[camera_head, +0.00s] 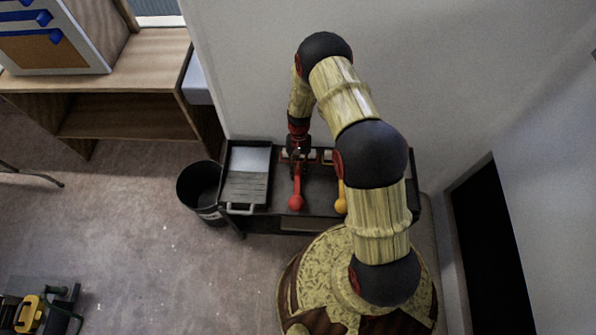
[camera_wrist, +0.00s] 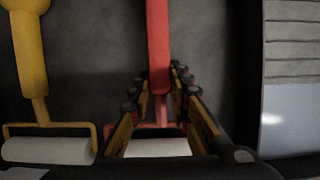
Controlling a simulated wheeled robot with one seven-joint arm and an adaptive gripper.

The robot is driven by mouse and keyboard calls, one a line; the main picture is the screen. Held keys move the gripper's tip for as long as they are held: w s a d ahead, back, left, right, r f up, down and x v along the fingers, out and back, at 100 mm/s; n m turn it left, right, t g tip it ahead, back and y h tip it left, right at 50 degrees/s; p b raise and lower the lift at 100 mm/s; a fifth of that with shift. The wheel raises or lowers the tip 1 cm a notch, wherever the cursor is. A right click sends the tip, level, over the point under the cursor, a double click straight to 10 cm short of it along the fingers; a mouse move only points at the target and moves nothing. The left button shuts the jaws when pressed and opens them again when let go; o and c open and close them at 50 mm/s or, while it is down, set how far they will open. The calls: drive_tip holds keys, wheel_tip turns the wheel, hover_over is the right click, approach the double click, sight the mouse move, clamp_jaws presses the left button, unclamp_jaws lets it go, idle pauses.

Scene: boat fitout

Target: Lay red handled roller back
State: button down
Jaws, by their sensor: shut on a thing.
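The red handled roller (camera_head: 296,200) is over the dark bench top, its red handle pointing to the front. In the wrist view its red handle (camera_wrist: 158,40) runs down between my fingers, with the white roller sleeve (camera_wrist: 157,148) partly hidden below them. My gripper (camera_head: 298,165) points down at the bench and is shut on the red roller; its fingers (camera_wrist: 160,74) also show in the wrist view. I cannot tell whether the roller touches the bench or is slightly above it.
A yellow handled roller (camera_head: 341,202) lies to the right, partly behind my arm. A paint tray (camera_head: 248,188) sits at the left end of the dark bench (camera_head: 275,222). A black bin (camera_head: 196,187) stands left of it. The wall is close behind.

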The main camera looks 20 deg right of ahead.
drive_tip(key=c, duration=1.6)
unclamp_jaws()
drive_tip(key=shift+r, duration=0.1)
wheel_tip(320, 180, up, 10)
drive_tip(key=shift+f, duration=0.1)
drive_tip(key=s+r+n+t, duration=0.1)
drive_tip(key=s+r+t, duration=0.2)
drive_tip(key=r, duration=1.2)
drive_tip(key=s+r+n+t+h, duration=0.1)
drive_tip(key=s+r+n+t, duration=0.1)
drive_tip(key=s+r, duration=0.8)
drive_tip(key=s+r+n+t, duration=0.1)
drive_tip(key=s+r+t, duration=0.3)
drive_tip(key=r, duration=1.8)
drive_tip(key=shift+s+d+n+h, duration=0.1)
drive_tip(key=shift+s+n+h, duration=0.2)
drive_tip(key=shift+s, duration=1.2)
